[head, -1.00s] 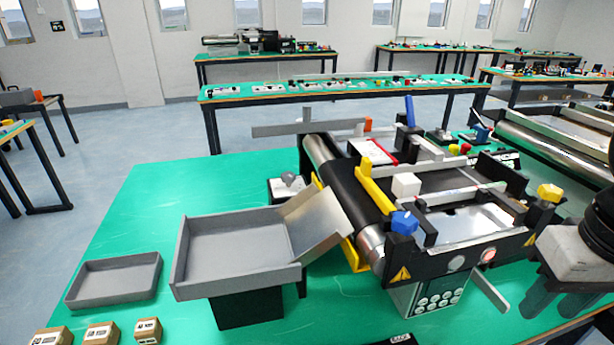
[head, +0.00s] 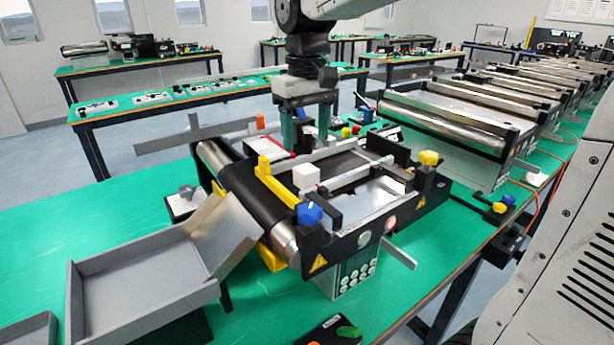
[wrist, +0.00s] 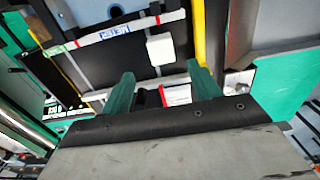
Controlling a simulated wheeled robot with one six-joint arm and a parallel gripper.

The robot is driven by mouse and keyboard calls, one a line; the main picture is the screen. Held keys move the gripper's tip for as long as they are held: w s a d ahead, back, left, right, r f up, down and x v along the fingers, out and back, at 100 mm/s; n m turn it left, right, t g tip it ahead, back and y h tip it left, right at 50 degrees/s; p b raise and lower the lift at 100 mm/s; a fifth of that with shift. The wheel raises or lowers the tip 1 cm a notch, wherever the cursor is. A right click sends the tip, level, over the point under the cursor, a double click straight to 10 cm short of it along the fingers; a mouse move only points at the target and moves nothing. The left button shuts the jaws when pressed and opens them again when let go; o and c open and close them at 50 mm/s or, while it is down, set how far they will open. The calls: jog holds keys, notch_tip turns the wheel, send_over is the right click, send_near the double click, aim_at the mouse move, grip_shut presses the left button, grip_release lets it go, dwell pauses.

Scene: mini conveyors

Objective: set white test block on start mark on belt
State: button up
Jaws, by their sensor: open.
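The white test block (head: 305,175) sits on the conveyor, close to the yellow bar (head: 277,184) and behind the blue knob. In the wrist view the white block (wrist: 160,48) shows against the dark belt (wrist: 118,62), beyond my fingertips. My gripper (head: 306,143) points down over the conveyor's far side, open and empty, apart from the block. Its two green fingers also show in the wrist view (wrist: 163,80). A white strip (wrist: 115,34) with a green mark and a red mark runs along the belt. I cannot tell which mark is the start mark.
A grey tray (head: 150,297) with a metal chute (head: 222,236) stands at the conveyor's left end. The blue knob (head: 310,213) and yellow knob (head: 428,158) stick up at the near corners. More conveyors (head: 455,115) stand to the right.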

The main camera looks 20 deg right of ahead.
aim_at(303, 166)
jog(key=shift+w+f, duration=0.25)
jog(key=shift+w, duration=0.1)
jog(key=shift+f, duration=0.35)
jog(key=f, duration=0.6)
jog(key=shift+a+f, duration=0.2)
jog(key=shift+f, duration=0.1)
jog(key=c, duration=1.2)
jog(key=shift+o, duration=0.2)
jog(key=shift+r, duration=0.1)
